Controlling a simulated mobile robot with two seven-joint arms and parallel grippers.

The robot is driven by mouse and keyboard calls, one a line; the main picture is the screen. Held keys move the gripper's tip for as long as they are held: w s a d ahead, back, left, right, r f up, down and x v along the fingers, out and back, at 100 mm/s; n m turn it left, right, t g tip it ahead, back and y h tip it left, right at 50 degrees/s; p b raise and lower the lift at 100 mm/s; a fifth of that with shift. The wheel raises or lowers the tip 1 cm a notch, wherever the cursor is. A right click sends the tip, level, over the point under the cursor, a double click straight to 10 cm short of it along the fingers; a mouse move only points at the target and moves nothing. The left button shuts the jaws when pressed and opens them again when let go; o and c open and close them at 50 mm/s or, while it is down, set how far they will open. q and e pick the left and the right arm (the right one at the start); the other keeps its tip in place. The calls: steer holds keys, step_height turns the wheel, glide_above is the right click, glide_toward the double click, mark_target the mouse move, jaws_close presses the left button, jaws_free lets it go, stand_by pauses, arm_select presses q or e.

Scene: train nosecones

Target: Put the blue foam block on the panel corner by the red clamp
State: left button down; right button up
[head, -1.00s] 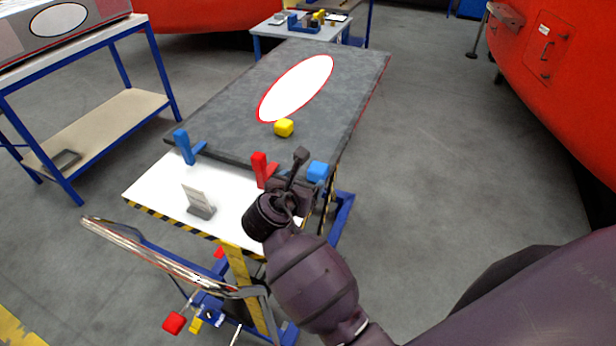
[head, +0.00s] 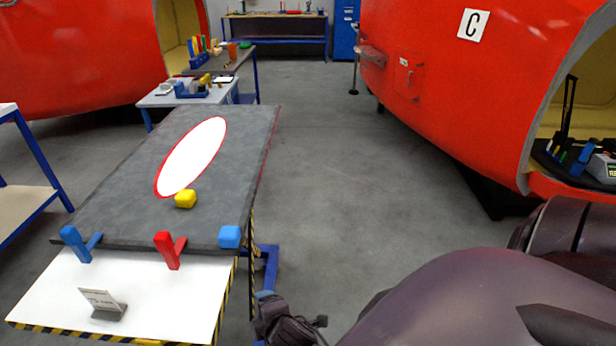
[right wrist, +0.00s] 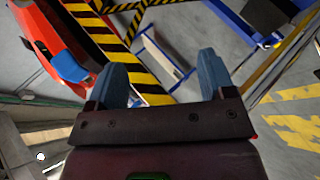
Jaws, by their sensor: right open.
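The blue foam block (head: 229,237) sits on the near right corner of the dark grey panel (head: 120,205). The red clamp (head: 167,251) stands on the panel's near edge, just left of the block, with a small gap between them. My right gripper shows partly at the bottom edge of the head view (head: 290,328), right of the table and apart from the block. In the right wrist view its two blue fingers (right wrist: 160,78) are spread with nothing held between them. My left gripper is not in view.
A blue clamp (head: 77,244) grips the near left edge. A small sign (head: 103,303) stands on the white tabletop. The floor right of the table is clear.

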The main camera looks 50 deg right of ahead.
steer(key=s+d+f+m+t+y, duration=0.1)
steer(key=s+d+f+m+y, duration=0.1)
steer(key=s+m, duration=0.8)
steer(key=shift+d+m+y, duration=0.3)
steer(key=shift+d+m, duration=0.2)
steer(key=shift+m, duration=0.5)
steer(key=shift+f, duration=0.15)
